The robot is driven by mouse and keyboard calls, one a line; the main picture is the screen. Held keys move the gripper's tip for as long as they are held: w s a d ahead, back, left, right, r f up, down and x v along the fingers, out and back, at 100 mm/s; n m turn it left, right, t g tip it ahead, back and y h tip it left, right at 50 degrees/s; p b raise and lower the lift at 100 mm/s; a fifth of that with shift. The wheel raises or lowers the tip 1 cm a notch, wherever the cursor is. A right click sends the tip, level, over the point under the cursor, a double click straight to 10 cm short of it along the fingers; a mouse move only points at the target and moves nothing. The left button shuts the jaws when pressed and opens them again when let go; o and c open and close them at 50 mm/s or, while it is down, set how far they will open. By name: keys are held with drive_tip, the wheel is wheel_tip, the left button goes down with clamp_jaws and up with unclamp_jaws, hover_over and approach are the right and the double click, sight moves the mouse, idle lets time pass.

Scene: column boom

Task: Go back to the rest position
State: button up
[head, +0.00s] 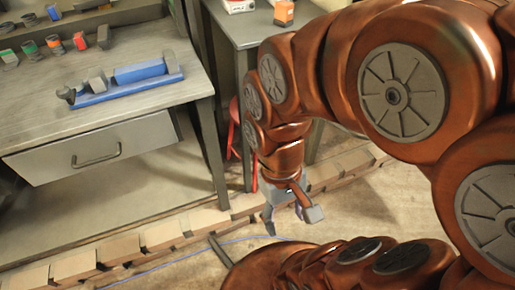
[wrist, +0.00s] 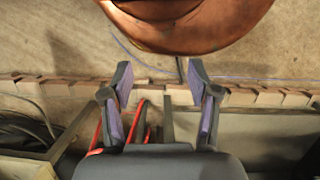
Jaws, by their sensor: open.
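My gripper (head: 284,218) hangs at the end of my copper-coloured arm, pointing down over the floor in front of the bench and the side table. In the wrist view my gripper (wrist: 160,88) shows two dark fingers with purple pads, spread apart. Nothing is between them; bare floor and the row of bricks show in the gap.
A workbench (head: 140,110) with a drawer stands at the left, holding a blue tool (head: 125,83) and several small items. A side table (head: 245,32) stands behind my arm, with a red stool (head: 234,125) beside it. Bricks (head: 125,246) line the floor; a blue cable (head: 180,262) lies in front.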

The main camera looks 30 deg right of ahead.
wheel_tip(320, 180, up, 17)
drive_tip(key=w+t+p, duration=0.1)
drive_tip(key=p, duration=1.5)
drive_tip(key=shift+r, duration=0.2)
drive_tip(key=shift+w, duration=0.1)
drive_tip(key=shift+c, duration=0.2)
